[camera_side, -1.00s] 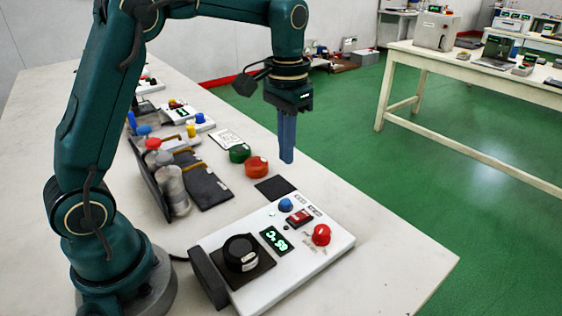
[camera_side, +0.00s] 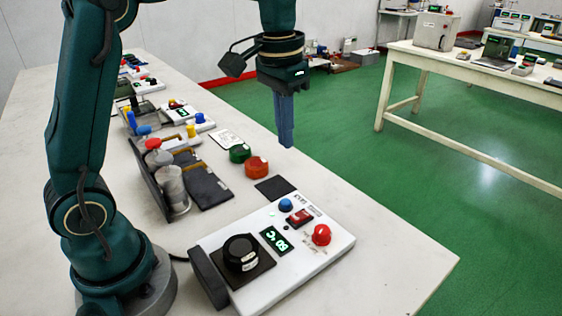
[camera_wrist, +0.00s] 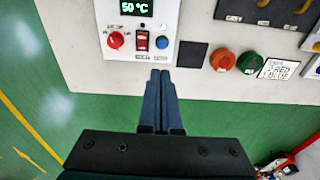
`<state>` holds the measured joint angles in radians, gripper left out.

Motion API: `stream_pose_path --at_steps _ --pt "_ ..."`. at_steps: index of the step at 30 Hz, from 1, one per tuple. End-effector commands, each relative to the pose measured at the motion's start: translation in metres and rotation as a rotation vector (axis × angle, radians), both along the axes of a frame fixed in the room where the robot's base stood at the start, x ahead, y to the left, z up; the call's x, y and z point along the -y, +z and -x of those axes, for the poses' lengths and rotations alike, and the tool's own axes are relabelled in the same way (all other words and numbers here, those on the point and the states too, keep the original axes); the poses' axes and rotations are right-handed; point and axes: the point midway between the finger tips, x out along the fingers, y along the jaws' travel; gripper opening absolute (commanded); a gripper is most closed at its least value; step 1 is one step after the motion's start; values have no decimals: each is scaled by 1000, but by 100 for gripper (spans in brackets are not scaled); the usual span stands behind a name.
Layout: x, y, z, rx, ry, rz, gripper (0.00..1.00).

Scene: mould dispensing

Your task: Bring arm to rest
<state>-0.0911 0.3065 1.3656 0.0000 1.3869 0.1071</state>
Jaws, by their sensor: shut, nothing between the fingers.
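My gripper (camera_side: 287,143) points straight down in the side view, well above the table's far edge. Its long blue fingers are together with nothing between them. In the wrist view the closed fingers (camera_wrist: 160,78) reach up the picture toward the white control box, over the green floor and table edge. The control box (camera_side: 325,248) stands on the table with a black dial (camera_side: 241,252), a red knob (camera_side: 321,235), a blue button (camera_side: 286,205) and a red switch (camera_side: 300,217). Its lit display (camera_wrist: 134,8) reads 50 °C in the wrist view.
A black pad (camera_side: 274,188), an orange-red pot (camera_side: 257,167) and a green pot (camera_side: 240,153) sit beyond the box. The table's front right corner is bare.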

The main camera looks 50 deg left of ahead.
Motion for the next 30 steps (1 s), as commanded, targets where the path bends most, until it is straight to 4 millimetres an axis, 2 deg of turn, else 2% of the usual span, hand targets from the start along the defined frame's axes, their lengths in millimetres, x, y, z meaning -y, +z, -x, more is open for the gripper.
stream_pose_path --at_steps 1,4,11,16,21,27,30 --pt "3 12 9 33 -7 -3 0" --pt "8 28 29 93 -16 -7 0" --pt "19 40 78 228 -25 -9 0" --pt "24 30 114 322 -24 -5 0" --pt "27 6 141 390 -15 3 0" --pt "28 -18 151 395 4 10 0" --pt "28 -20 150 399 9 10 0"
